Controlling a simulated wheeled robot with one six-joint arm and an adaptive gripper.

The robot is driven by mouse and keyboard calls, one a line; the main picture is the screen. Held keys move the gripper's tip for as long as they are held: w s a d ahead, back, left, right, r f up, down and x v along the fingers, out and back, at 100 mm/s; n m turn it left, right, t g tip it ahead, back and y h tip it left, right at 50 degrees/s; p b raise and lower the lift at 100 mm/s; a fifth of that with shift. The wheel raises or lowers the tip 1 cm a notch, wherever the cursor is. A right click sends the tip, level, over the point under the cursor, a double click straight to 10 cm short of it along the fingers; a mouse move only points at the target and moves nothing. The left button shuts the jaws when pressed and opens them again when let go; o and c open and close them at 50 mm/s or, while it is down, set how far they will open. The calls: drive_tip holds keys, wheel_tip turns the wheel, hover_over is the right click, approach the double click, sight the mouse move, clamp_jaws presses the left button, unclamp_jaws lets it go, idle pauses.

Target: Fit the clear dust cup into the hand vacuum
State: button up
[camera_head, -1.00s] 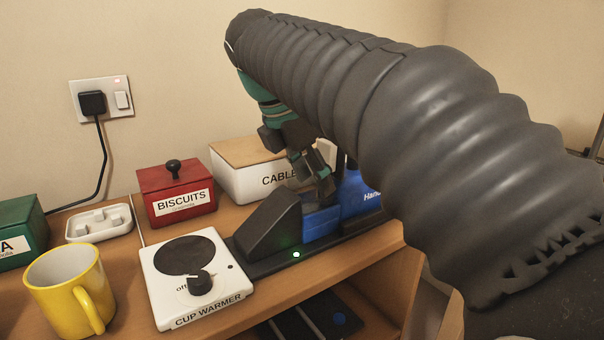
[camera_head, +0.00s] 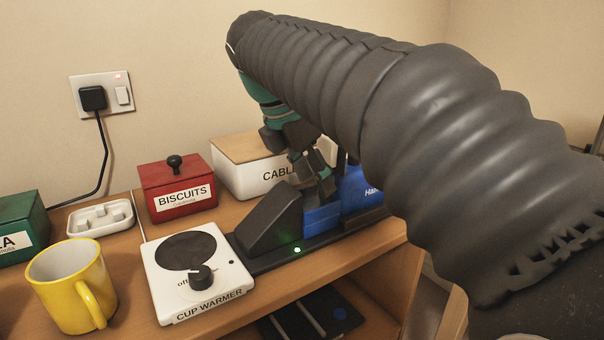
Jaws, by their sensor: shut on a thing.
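The hand vacuum lies on a dark base (camera_head: 262,263) near the shelf's front edge. It has a dark wedge-shaped nose (camera_head: 271,222), a blue middle part (camera_head: 322,217) and a blue body (camera_head: 362,192) with white lettering. My gripper (camera_head: 322,188) points down over the middle of the vacuum, just behind the nose, with its fingertips close to the blue part. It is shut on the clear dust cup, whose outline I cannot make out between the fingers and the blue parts. My arm hides the vacuum's right end. I cannot tell how deep the cup sits.
A white cables box (camera_head: 240,182) with a wooden lid stands close behind my gripper. A cup warmer (camera_head: 222,283) sits left of the base, with a yellow mug (camera_head: 62,292), red biscuits box (camera_head: 150,190), white tray (camera_head: 100,217) and green box (camera_head: 15,240) farther left.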

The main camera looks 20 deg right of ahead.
drive_tip(key=shift+f, duration=0.3)
idle(0.4)
drive_tip(key=o, duration=1.4)
drive_tip(key=shift+o, duration=0.2)
drive_tip(key=shift+r+p, duration=0.7)
drive_tip(key=shift+r, duration=3.05)
drive_tip(key=shift+d, duration=0.1)
